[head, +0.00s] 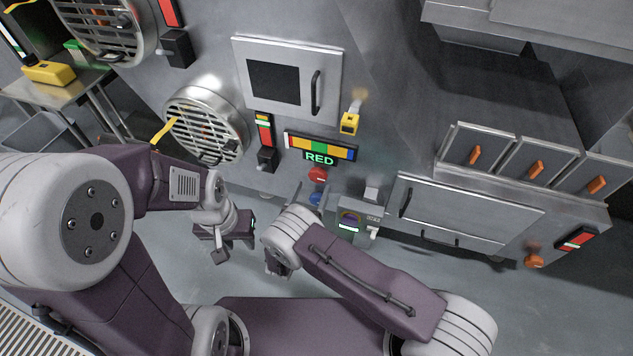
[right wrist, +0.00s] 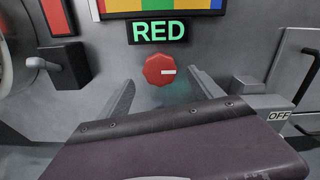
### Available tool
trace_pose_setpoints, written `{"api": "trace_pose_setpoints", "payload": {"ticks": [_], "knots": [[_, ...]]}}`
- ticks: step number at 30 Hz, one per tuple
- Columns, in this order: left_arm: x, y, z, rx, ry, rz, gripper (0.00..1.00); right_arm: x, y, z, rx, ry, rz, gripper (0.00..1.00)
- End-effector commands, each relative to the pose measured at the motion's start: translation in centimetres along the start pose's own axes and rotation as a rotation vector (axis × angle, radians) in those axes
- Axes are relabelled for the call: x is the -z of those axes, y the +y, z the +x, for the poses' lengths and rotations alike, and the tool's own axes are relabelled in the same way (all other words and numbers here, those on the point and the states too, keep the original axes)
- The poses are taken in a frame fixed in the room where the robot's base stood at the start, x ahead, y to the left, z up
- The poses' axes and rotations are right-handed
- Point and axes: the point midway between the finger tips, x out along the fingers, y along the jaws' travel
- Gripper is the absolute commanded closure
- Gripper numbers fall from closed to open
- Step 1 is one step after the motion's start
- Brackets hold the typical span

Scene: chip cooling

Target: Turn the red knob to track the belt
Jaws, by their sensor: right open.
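The red knob (head: 317,174) sits on the grey machine wall, just below a green lit "RED" sign (head: 319,159). In the right wrist view the red knob (right wrist: 159,70) is round with a white mark pointing right. My right gripper (right wrist: 161,80) is open, its two fingers spread to either side and just below the knob in that view, with no contact visible. In the head view my right forearm partly hides that gripper. My left gripper (head: 222,252) hangs low at left, away from the knob; its jaw state is unclear.
A colour-striped panel (head: 320,146) is above the sign. A blue knob (head: 315,198) is below the red one. An "OFF" switch box (head: 362,213) stands to the right. A round fan grille (head: 207,125) and a black lever box (head: 267,159) are to the left.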

Motion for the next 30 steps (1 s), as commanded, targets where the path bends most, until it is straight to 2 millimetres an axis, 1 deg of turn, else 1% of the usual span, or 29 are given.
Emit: {"api": "trace_pose_setpoints", "payload": {"ticks": [1, 3, 6, 10, 16, 17, 18, 20, 21, 23, 24, 30], "knots": [[-0.1, 0.0, 1.1, 0.0, 0.0, 0.0, 0.64, 0.6, 0.0, 1.1, 0.005, 0.0, 0.002, 0.25], [-0.2, 0.0, 1.7, 0.0, 0.0, 0.0, 0.64, 0.5, 0.0, 2.4, 0.004, 0.0, 0.002, 0.25], [-0.2, 0.0, 2.2, 0.0, 0.0, 0.0, 0.64, 0.3, 0.0, 3.7, 0.002, 0.0, 0.001, 0.25], [-0.2, -0.1, 2.4, 0.0, 0.0, 0.0, 0.64, 0.1, 0.0, 4.4, 0.0, 0.0, -0.001, 0.25], [-0.2, 0.0, 2.2, 0.0, 0.0, 0.0, 0.64, 0.0, 0.0, 4.5, -0.001, 0.0, -0.001, 0.25], [-0.2, 0.0, 2.2, 0.0, 0.0, 0.0, 0.64, 0.0, 0.0, 4.5, -0.001, 0.0, -0.001, 0.28], [-0.2, 0.0, 2.2, 0.0, 0.0, 0.0, 0.64, 0.0, 0.0, 4.5, -0.001, 0.0, -0.001, 0.39], [-0.2, 0.0, 2.2, 0.0, 0.0, 0.0, 0.64, 0.0, 0.0, 4.5, -0.001, 0.0, -0.001, 0.55], [-0.2, 0.0, 2.2, 0.0, 0.0, 0.0, 0.64, 0.0, 0.0, 4.5, -0.001, 0.0, -0.001, 0.66], [-0.2, 0.0, 2.2, 0.0, 0.0, 0.0, 0.64, 0.0, 0.0, 4.5, -0.001, 0.0, -0.001, 0.83], [-0.2, 0.0, 2.2, 0.0, 0.0, 0.0, 0.64, 0.0, 0.0, 4.5, -0.001, 0.0, -0.001, 0.87], [-0.2, 0.0, 2.2, 0.0, 0.0, 0.0, 0.64, 0.0, 0.0, 4.5, -0.001, 0.0, 0.015, 0.87]]}}
